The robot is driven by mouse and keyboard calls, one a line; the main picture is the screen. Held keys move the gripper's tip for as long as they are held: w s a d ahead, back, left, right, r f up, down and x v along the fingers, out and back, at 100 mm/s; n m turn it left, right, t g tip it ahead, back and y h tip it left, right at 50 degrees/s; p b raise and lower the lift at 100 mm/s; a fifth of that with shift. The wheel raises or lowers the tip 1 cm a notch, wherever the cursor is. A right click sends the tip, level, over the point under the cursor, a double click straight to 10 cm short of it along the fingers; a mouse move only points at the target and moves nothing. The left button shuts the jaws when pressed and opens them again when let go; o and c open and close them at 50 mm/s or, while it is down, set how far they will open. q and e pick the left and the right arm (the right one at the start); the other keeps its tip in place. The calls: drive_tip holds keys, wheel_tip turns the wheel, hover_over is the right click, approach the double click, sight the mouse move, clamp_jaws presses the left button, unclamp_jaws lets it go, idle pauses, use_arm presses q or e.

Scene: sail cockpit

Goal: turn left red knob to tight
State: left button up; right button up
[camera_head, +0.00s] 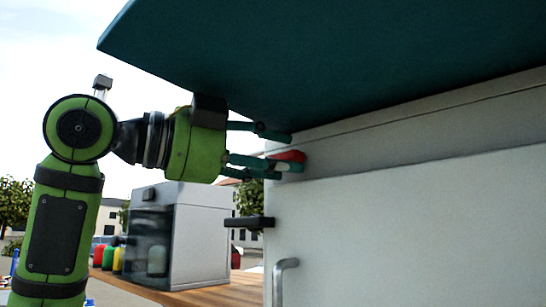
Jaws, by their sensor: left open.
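The red knob (291,156) sits on the upper left end of the grey-white cabinet front, just below the dark teal top. My left gripper (281,152) reaches in from the left with its fingers pointing right. The fingers are open, one above the knob and the others at its lower side, partly covering it. I cannot tell whether they touch it. The knob's turn position is not readable. My right gripper is not in view.
The dark teal top (330,50) overhangs close above my left gripper. A metal handle (279,280) and a dark bracket (249,222) are below. A grey box-shaped appliance (200,240) stands on a wooden surface (215,295), with small coloured containers (108,258) beside it.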

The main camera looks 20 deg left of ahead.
use_arm(q)
drive_tip(key=shift+s, duration=0.1)
drive_tip(key=v, duration=1.1)
drive_tip(key=shift+s+a, duration=0.25)
drive_tip(key=shift+a, duration=0.1)
